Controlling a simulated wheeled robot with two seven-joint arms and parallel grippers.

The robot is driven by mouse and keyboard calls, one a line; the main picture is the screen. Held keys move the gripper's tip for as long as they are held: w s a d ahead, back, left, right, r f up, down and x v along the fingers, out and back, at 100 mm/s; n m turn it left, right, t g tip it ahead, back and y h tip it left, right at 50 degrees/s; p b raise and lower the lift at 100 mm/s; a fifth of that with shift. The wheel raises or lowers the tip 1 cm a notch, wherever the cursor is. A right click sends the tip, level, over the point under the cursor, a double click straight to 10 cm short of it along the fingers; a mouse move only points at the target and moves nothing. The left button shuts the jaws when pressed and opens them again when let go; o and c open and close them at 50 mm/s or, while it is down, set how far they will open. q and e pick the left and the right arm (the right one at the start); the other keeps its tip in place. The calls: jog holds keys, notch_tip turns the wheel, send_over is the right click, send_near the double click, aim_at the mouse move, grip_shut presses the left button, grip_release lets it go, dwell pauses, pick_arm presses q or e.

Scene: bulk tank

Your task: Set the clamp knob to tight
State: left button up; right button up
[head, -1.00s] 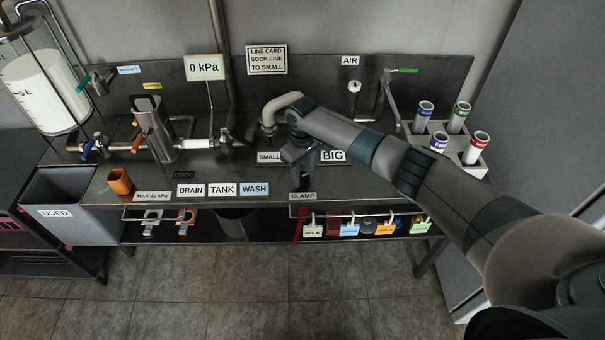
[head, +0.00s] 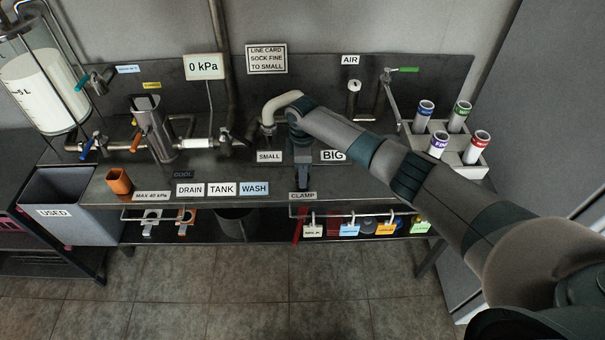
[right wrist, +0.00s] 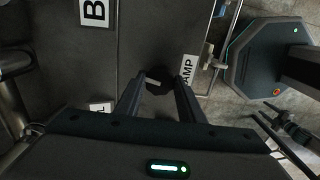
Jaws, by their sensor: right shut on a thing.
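The clamp knob (right wrist: 160,86) is a dark round knob with a pale pointer bar, in the right wrist view. It sits on the dark bench top beside the CLAMP label (head: 302,196), which also shows in the right wrist view (right wrist: 188,69). My right gripper (right wrist: 160,90) is shut on the knob, a finger on each side. In the head view my right gripper (head: 303,184) points down at the bench's front edge and hides the knob. I cannot read a tight mark. My left gripper is not in view.
The SMALL label (head: 269,157) and BIG label (head: 333,155) lie behind the gripper. A bent pale pipe (head: 282,104) stands just behind my wrist. Tagged items hang from a rail (head: 370,214) below the front edge. A rack of capped tubes (head: 470,156) stands at right.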

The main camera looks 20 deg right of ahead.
jog(key=shift+w+r+n, duration=0.1)
jog(key=shift+n, duration=0.2)
jog(key=o, duration=1)
jog(key=shift+o, duration=0.2)
notch_tip(320, 180, up, 17)
jog(key=b, duration=0.4)
jog(key=shift+r, duration=0.2)
jog(key=shift+f, duration=0.1)
